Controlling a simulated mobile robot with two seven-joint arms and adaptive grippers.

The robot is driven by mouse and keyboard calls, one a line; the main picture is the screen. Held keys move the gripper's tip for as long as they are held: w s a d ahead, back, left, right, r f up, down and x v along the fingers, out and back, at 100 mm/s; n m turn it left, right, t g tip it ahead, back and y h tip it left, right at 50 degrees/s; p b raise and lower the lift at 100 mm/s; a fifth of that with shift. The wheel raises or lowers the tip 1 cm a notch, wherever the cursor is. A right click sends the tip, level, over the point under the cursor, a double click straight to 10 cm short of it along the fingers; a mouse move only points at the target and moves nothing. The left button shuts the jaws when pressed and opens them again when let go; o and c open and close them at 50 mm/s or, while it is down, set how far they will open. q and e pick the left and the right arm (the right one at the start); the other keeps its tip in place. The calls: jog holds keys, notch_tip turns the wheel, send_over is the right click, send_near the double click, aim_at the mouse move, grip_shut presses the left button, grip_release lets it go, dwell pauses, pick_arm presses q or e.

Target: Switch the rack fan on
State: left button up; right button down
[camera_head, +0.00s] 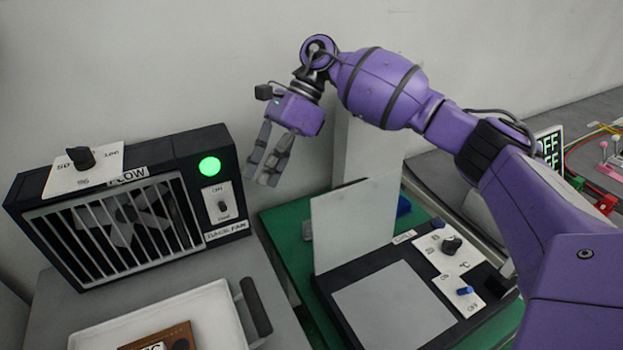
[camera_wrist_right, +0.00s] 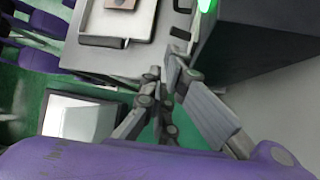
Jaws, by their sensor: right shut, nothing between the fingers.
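The rack fan (camera_head: 115,215) is a black box with a white grille at the left of the head view. Its round lamp (camera_head: 210,166) glows green. Below the lamp is a small white switch plate (camera_head: 222,203) with a dark lever; I cannot clearly tell which way the lever points. My right gripper (camera_head: 261,177) is shut and empty, pointing down, to the right of the fan and apart from the switch in the head view. In the right wrist view my fingertips (camera_wrist_right: 168,62) show beside the dark fan box (camera_wrist_right: 262,45). My left gripper is not in view.
A white tray (camera_head: 215,310) with a dark handle lies before the fan. A grill unit (camera_head: 395,305) with raised lid (camera_head: 355,220), knob and blue lever stands on a green surface to the right. A white dial plate (camera_head: 84,168) sits on the fan. The wall is close behind.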

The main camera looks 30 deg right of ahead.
jog(key=v, duration=0.4)
jog(key=shift+d+r, duration=0.25)
jog(key=shift+d, duration=0.1)
